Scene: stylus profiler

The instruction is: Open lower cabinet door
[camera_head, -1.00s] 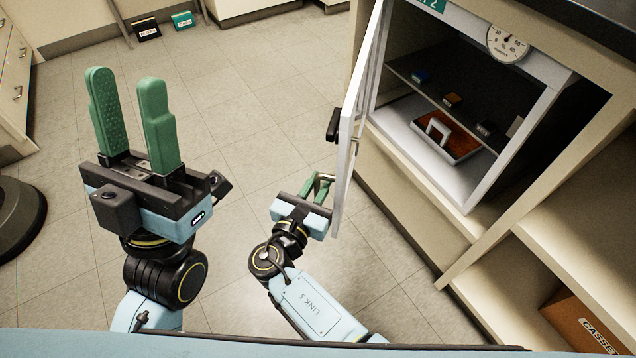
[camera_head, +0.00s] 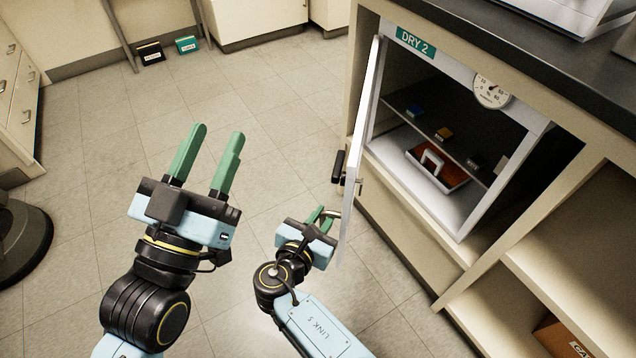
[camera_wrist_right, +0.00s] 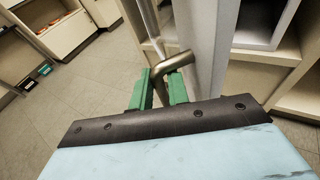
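The cabinet marked DRY 2 (camera_head: 415,42) has its white-edged door (camera_head: 362,120) standing open, seen nearly edge-on in the head view. Its interior shows to the right of the door. My right gripper (camera_head: 322,216) is at the door's near lower side. In the right wrist view its green fingers (camera_wrist_right: 160,92) lie on both sides of a bent metal handle (camera_wrist_right: 176,63), with almost no gap, and look closed on it. The pale door panel (camera_wrist_right: 200,50) rises just right of the handle. My left gripper (camera_head: 206,160) is open and empty over the floor, left of the door.
A red-floored tray (camera_head: 437,167) and several small boxes sit inside the cabinet, under a round dial (camera_head: 491,90). An open shelf (camera_head: 570,230) with a cardboard box is at right. A dark latch (camera_head: 338,166) juts from the door.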

